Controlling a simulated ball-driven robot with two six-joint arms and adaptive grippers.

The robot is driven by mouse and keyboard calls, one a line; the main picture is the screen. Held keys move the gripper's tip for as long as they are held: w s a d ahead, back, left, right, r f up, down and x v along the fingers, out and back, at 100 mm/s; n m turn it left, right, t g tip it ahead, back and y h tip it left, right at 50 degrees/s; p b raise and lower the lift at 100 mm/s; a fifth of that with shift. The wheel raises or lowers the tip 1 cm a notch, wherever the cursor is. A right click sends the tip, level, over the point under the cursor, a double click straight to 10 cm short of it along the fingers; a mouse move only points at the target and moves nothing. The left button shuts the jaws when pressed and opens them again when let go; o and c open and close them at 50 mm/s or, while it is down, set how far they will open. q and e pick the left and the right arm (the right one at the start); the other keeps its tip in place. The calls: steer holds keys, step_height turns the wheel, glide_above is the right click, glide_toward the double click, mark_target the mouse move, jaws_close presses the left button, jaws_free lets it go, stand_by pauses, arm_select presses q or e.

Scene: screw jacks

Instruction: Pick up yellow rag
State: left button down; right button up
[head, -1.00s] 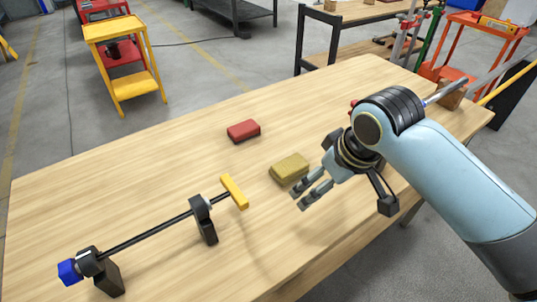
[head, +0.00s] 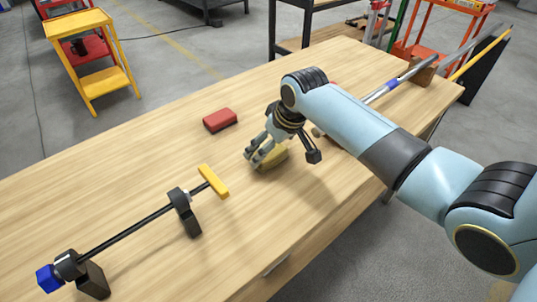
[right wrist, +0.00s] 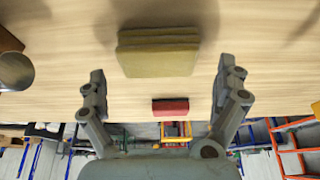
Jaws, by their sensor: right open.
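The yellow rag (head: 273,160) is a folded, olive-yellow block on the wooden table, partly hidden by my right gripper in the head view. In the right wrist view the yellow rag (right wrist: 158,52) lies between and just beyond the fingertips, apart from both. My right gripper (head: 259,158) is above and beside the rag in the head view. In the right wrist view my right gripper (right wrist: 161,78) has its two fingers wide apart with nothing between them. My left gripper does not show.
A red folded block (head: 220,120) lies behind the rag, left of my right gripper. A screw jack with a yellow T-handle (head: 213,182), a black rod and a blue end (head: 48,278) stands at the front left. Bare wooden table (head: 130,165) surrounds them.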

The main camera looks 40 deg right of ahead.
steer(key=x, duration=0.3)
steer(key=shift+w+f, duration=0.15)
steer(key=shift+f, duration=0.1)
steer(key=c, duration=0.8)
steer(key=shift+r, duration=0.6)
step_height(320, 180, up, 2)
steer(key=shift+r, duration=0.25)
steer(key=s+d+r, duration=0.1)
steer(key=s+r, duration=0.1)
steer(key=s, duration=0.1)
steer(key=s+d+r, duration=0.2)
steer(key=s+r, duration=0.1)
steer(key=s, duration=0.1)
steer(key=s+d+r, duration=0.2)
steer(key=s, duration=0.1)
steer(key=shift+s+d+r+p, duration=0.15)
steer(key=shift+s+r+p, duration=0.05)
steer(key=shift+s+p, duration=0.1)
